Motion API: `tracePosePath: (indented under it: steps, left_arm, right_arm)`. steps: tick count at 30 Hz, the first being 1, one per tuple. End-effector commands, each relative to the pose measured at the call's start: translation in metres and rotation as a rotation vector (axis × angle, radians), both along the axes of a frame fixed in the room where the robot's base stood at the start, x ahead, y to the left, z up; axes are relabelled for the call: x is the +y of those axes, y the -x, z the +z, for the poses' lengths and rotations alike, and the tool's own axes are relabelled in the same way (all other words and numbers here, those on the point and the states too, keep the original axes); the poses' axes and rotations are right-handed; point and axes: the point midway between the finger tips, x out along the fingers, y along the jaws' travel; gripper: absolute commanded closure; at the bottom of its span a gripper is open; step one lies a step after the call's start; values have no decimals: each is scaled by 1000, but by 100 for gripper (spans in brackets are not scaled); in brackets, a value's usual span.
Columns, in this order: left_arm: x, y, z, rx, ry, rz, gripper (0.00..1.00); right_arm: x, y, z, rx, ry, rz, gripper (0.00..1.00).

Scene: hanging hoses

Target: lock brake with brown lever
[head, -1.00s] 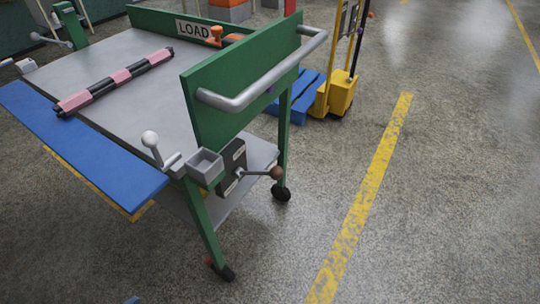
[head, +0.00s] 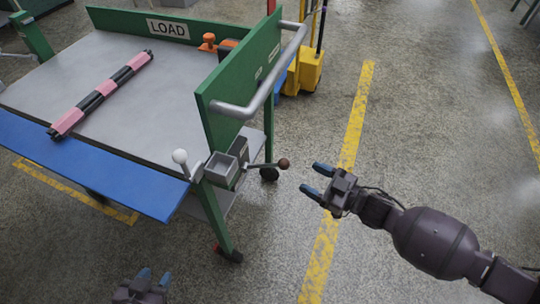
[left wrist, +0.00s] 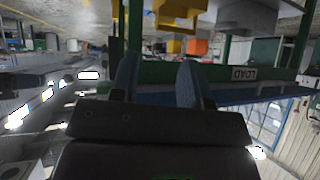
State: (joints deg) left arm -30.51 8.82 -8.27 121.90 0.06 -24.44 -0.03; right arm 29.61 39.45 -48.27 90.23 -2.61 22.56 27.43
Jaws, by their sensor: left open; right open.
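The lever with the round brown knob (head: 283,163) sticks out to the right from a grey box (head: 238,150) on the green end of the cart (head: 240,85). My right gripper (head: 317,181) is open and empty, a little to the right of the brown knob in the picture and apart from it. My left gripper (head: 156,276) is at the bottom edge of the head view, open and empty, in front of the cart. In the left wrist view its two fingers (left wrist: 158,80) stand apart with nothing between them. The scene there looks upside down.
A lever with a white knob (head: 180,156) and a small open grey box (head: 221,169) are at the cart's near corner. A pink and black bar (head: 100,93) lies on the top. A blue flap (head: 90,165) lines the near side.

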Motion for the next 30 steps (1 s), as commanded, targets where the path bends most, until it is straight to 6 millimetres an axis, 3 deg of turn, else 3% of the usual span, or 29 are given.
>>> tracePosePath:
  steps: [5, 21, 30]
  left_arm:
    - [0, 1, -3, 5, 0, 0, 57]
    - [0, 3, -14, 20, -2, -4, 57]
    - [1, 3, -16, 22, -3, -4, 57]
  right_arm:
    - [10, -6, -1, -1, 0, 6, 40]
    - [82, -46, -2, 0, 1, 4, 40]
    - [94, -54, -1, 0, 2, 3, 40]
